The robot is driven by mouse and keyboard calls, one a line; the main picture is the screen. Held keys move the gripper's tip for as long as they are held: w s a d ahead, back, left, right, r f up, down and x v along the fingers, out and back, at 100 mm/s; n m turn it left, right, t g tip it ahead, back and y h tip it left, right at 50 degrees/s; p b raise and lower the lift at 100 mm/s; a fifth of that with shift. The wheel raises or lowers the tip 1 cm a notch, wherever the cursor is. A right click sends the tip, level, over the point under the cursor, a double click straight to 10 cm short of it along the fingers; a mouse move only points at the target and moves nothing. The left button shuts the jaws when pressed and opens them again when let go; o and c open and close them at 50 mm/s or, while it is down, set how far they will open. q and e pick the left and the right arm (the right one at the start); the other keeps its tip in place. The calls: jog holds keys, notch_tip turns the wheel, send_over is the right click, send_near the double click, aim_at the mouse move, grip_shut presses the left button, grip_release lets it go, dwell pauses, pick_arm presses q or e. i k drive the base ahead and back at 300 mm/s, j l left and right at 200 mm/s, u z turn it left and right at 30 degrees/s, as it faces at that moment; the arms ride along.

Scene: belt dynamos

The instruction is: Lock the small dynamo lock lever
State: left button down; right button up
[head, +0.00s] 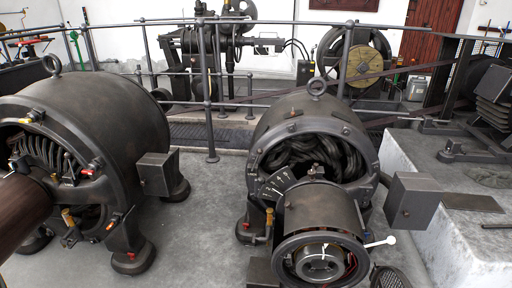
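The smaller dynamo (345,125) stands at the right of centre in the head view, a dark metal drum with an open front showing thick black coils. A cylindrical housing (318,208) juts from its front, ending in a ring around a shiny shaft end (320,262). Neither of my grippers is in view.
A larger dynamo (110,115) stands at the left, with a brown cylinder (22,208) at its front. Grey floor (205,235) lies clear between the machines. A railing (208,90) runs behind them. A pale concrete block (455,235) is at the right. A grey box (412,200) juts from the smaller dynamo's right.

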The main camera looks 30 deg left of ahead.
aim_at(259, 151)
jog(key=i+j, duration=0.25)
jog(key=j, duration=0.15)
jog(key=i+j, duration=0.2)
jog(key=j, duration=0.2)
jog(key=i+j, duration=0.25)
jog(key=j, duration=0.2)
jog(key=i+j, duration=0.2)
jog(key=j, duration=0.2)
